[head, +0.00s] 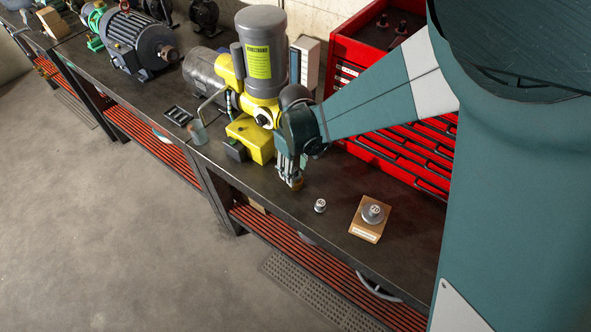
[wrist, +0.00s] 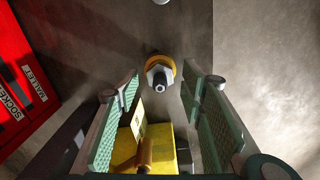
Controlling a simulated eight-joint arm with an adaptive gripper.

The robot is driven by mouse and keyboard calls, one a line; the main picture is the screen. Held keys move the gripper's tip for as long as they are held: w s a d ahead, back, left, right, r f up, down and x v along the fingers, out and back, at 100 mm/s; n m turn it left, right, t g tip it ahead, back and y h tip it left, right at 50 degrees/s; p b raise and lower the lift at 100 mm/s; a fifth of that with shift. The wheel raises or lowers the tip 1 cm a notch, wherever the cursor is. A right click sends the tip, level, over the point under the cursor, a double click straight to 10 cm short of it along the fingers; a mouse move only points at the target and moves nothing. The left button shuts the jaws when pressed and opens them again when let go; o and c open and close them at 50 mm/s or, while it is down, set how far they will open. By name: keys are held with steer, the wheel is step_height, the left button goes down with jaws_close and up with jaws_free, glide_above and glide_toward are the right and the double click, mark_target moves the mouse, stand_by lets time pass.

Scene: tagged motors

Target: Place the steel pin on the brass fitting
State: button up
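My gripper (head: 290,172) points down over the bench in the head view. In the wrist view its two green-padded fingers (wrist: 161,92) are spread apart with nothing clamped between the pads. A small piece with a brass-coloured ring and grey hex top (wrist: 160,72), seemingly the brass fitting, stands between and beyond the fingertips; its brownish side (head: 297,185) shows under them in the head view. A small silver cylinder with a pale top (head: 320,206) stands to the right on the bench. I cannot tell for certain which piece is the steel pin.
A labelled tan block (head: 366,232) with a round silver piece (head: 373,213) on it stands farther right. A yellow and grey machine (head: 252,130) is close to the left of my gripper. A red tool chest (head: 400,150) stands behind. The bench's front edge is near.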

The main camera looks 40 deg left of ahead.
mark_target(296, 169)
step_height(296, 169, up, 12)
stand_by(0.8)
stand_by(0.5)
steer(key=w+d+r+m+t+y, duration=0.1)
steer(key=w+d+r+m, duration=0.2)
steer(key=d, duration=0.7)
steer(key=w+d+r+m+t, duration=0.15)
steer(key=d+r, duration=0.35)
steer(key=d, duration=0.5)
steer(key=w+d+r+m+y, duration=0.1)
steer(key=w+d+r+m, duration=0.3)
steer(key=d, duration=0.6)
steer(key=s+d+r+m+t+h, duration=0.1)
steer(key=s+d, duration=0.4)
steer(key=d, duration=0.9)
steer(key=s+d+r+m+t+h, duration=0.1)
steer(key=s+d+m+t, duration=0.2)
steer(key=d, duration=1)
steer(key=shift+s+d+m+t, duration=0.4)
steer(key=shift+s+m, duration=0.7)
steer(key=shift+m, duration=0.65)
